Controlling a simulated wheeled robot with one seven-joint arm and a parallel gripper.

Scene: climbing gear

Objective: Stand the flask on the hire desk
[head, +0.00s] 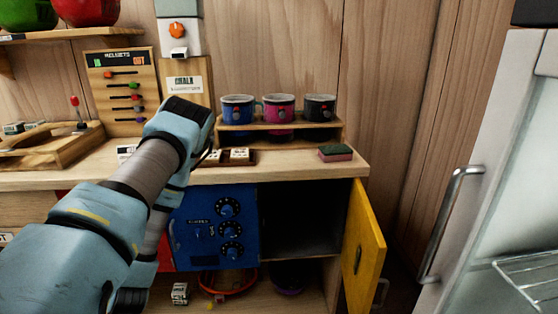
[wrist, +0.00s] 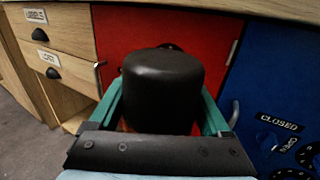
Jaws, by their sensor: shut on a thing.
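A dark, rounded object that looks like the flask (wrist: 161,85) fills the middle of the wrist view. The teal fingers of my gripper (wrist: 162,108) are on both sides of it, shut on it. Its lower part is hidden by the gripper's dark crossbar. It is in front of the cupboard fronts, below the counter edge. The wooden counter, seemingly the hire desk (head: 285,174), runs across the head view; its edge shows at the top of the wrist view (wrist: 265,8). In the head view my arm hides the gripper and flask.
Three mugs (head: 279,109) stand on a small rack on the counter, with a sponge (head: 335,153) to the right. A yellow cupboard door (head: 363,245) hangs open beside a blue panel with dials (head: 215,228). A white fridge-like cabinet (head: 490,160) stands at right.

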